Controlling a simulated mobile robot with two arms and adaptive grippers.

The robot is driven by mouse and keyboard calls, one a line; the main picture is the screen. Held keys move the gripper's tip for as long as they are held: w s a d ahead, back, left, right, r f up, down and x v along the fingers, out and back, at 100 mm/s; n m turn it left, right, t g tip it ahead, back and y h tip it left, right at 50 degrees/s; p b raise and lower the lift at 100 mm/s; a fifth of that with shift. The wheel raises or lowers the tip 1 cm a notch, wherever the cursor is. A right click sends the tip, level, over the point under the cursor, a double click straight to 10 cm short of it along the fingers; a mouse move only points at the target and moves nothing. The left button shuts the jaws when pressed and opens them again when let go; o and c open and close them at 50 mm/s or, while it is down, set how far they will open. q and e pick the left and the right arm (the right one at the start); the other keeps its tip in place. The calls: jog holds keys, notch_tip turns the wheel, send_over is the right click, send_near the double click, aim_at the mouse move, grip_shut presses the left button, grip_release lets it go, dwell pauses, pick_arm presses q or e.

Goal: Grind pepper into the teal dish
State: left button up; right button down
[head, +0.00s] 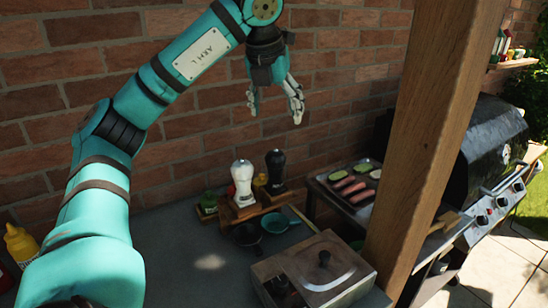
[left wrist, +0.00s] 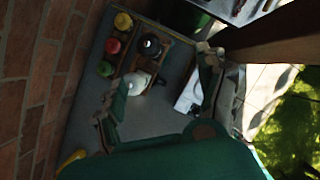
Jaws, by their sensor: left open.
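The teal dish (head: 275,223) sits on the grey counter in the head view, beside a dark bowl (head: 247,235). Behind them a white mill (head: 242,182) and a black mill (head: 276,170) stand upright on a low wooden stand. Both mills show from above in the left wrist view, the black one (left wrist: 150,45) and the white one (left wrist: 138,82). My left gripper (head: 275,113) is open and empty, high above the mills near the brick wall. Its spread fingers (left wrist: 158,95) frame the white mill in the left wrist view. I cannot make out the dish there. My right gripper is not in view.
A tray of food (head: 345,185) and a black grill (head: 490,140) are beyond. A green jar (head: 208,205) and yellow bottle (head: 20,243) stand left.

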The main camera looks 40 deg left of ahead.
pick_arm(q)
jog(key=a, duration=0.2)
jog(key=b, duration=0.4)
send_near(274, 154)
notch_tip(274, 154, down, 3)
jog(key=shift+n+y, duration=0.3)
jog(key=x, duration=0.3)
jog(key=w+x, duration=0.1)
jog(key=x, duration=0.2)
jog(key=shift+w+f+p, duration=0.15)
jog(key=shift+p, duration=0.15)
jog(key=shift+x, duration=0.75)
jog(key=c, duration=1.2)
jog(key=shift+o, duration=0.2)
jog(key=shift+m, duration=0.7)
